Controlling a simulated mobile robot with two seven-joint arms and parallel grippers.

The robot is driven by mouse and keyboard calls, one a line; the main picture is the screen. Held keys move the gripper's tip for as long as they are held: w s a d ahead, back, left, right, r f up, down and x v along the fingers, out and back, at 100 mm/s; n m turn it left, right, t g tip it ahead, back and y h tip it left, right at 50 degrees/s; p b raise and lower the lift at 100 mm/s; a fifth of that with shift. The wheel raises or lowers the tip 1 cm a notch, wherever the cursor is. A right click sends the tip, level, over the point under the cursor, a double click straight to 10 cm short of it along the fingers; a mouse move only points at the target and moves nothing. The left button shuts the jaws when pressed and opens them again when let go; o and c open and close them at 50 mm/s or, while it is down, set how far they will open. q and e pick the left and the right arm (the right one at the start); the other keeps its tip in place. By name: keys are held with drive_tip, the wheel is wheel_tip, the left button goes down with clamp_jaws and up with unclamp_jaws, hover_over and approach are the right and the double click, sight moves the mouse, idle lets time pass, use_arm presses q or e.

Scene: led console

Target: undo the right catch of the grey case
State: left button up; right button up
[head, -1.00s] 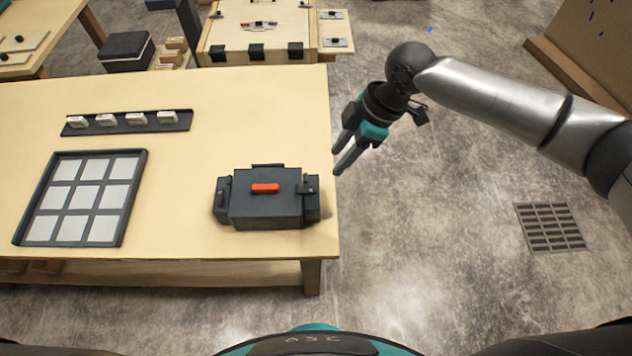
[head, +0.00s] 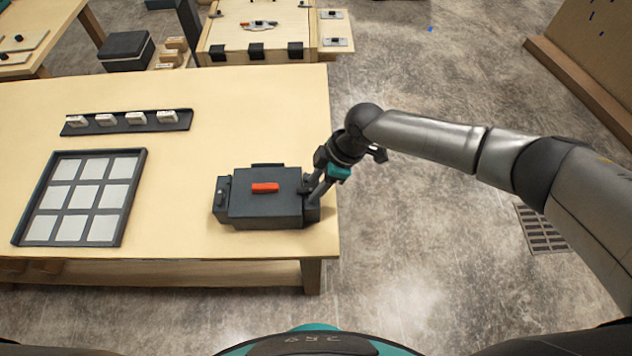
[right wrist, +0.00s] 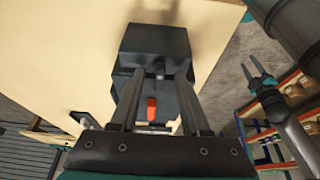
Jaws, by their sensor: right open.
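The grey case (head: 262,208) stands on the table near its right edge, its red handle (head: 265,188) on top. My right gripper (head: 310,194) is at the case's right end, pointing down and left, with its jaws open. In the right wrist view its two fingers (right wrist: 156,72) stand on either side of the right catch (right wrist: 160,73), with a gap on each side. In the head view the fingers partly cover this catch. The left catch (head: 220,193) is at the other end. My left gripper (right wrist: 258,76) shows only in the right wrist view, with fingers apart and empty.
On the table (head: 230,100) lie a dark tray with pale squares (head: 80,198) and a dark rail with several white blocks (head: 127,122). The table top behind the case is clear. Open floor lies to the right.

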clamp_jaws()
idle(0.4)
